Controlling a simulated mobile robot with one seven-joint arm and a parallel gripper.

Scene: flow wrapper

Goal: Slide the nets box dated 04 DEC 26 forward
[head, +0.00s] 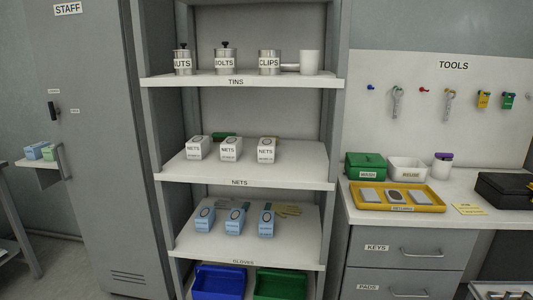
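Three white boxes labelled NETS stand in a spaced row on the shelf marked NETS (239,182), the middle board of the open rack. They are the left nets box (197,148), the middle nets box (231,149) and the right nets box (267,150). Each has a dark oval on its top. Small print shows under the word NETS on the fronts, but it is too small to read, so I cannot tell which is dated 04 DEC 26. Bare shelf lies in front of all three. My gripper is not in view.
Tins and a white cup (309,63) stand on the shelf above. A green item (224,135) lies behind the nets boxes. Blue boxes (235,221) stand on the gloves shelf below. Rack posts (334,100) bound the sides. A workbench (470,208) stands right.

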